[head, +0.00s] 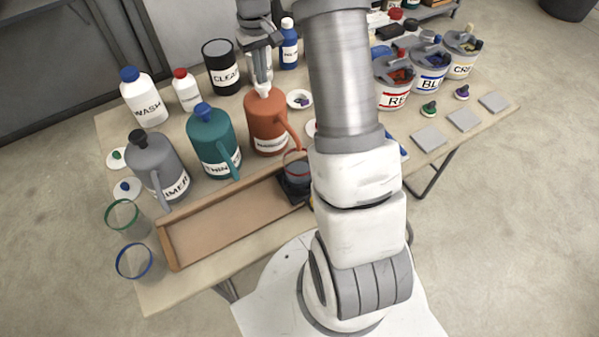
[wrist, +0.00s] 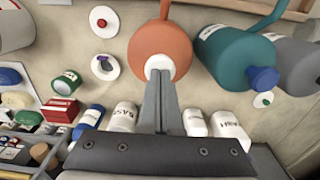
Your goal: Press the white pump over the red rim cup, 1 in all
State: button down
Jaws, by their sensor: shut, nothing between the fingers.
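The white pump (head: 262,90) sits on top of the orange jug (head: 268,125). It also shows in the wrist view (wrist: 158,64) as a white round top on the jug. My gripper (head: 262,82) is shut and empty, pointing down, with its fingertips (wrist: 162,76) right at the pump's top. Whether they touch it I cannot tell. The red rim cup (head: 297,166) stands on a small dark stand at the right end of the wooden tray, in front of the jug. My arm is close to its right side. The cup is not visible in the wrist view.
A teal jug (head: 211,140) and a grey jug (head: 157,165) stand left of the orange one. Bottles and a black can (head: 221,68) stand behind. Green and blue rim cups (head: 133,260) are at the left front. The wooden tray (head: 225,222) is mostly empty.

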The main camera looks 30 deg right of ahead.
jog(key=shift+f+b, duration=0.6)
jog(key=shift+f, duration=0.5)
jog(key=shift+r+p, duration=1.25)
jog(key=shift+r, duration=0.45)
notch_tip(320, 180, up, 6)
jog(key=p, duration=0.4)
